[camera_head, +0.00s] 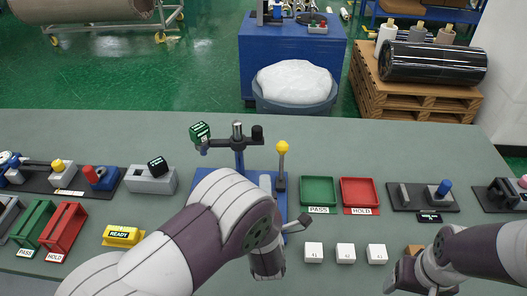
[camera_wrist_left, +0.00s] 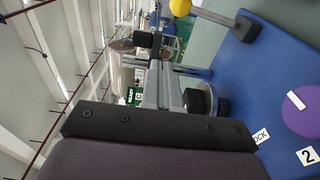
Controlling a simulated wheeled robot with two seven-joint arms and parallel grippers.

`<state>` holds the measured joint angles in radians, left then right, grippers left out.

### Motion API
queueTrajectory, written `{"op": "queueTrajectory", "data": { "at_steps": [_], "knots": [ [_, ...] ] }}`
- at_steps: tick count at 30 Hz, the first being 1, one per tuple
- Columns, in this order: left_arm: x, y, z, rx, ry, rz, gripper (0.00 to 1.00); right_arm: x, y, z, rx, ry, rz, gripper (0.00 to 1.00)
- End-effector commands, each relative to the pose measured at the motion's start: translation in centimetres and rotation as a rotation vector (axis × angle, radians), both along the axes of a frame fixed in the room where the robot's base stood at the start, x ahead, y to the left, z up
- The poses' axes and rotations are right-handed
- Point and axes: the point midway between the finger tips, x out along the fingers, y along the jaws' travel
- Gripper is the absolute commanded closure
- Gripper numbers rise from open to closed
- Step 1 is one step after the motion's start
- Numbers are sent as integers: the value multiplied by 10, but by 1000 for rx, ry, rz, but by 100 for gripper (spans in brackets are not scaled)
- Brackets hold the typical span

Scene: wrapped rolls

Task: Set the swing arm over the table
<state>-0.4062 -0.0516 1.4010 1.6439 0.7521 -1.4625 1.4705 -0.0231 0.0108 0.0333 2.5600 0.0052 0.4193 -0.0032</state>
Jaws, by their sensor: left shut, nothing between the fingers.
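A yellow-knobbed lever (camera_head: 282,165) stands beside the post. Green (camera_head: 318,190) and red (camera_head: 360,191) trays lie to the right, with white numbered blocks (camera_head: 345,253) in front. A grey block (camera_head: 151,180) stands left. The back of the workbench is clear.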

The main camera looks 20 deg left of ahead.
Motion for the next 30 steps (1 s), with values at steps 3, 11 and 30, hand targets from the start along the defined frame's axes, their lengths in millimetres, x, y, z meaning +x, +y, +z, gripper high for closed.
{"op": "queueTrajectory", "data": {
  "at_steps": [3,11,30],
  "knots": [
    [23,10,2,-1,0,5,100,0,0,6,0,0,0,30],
    [76,29,2,0,-1,4,100,0,0,14,0,0,0,30],
    [114,41,0,1,0,0,100,0,0,21,0,0,0,30]
  ]
}}
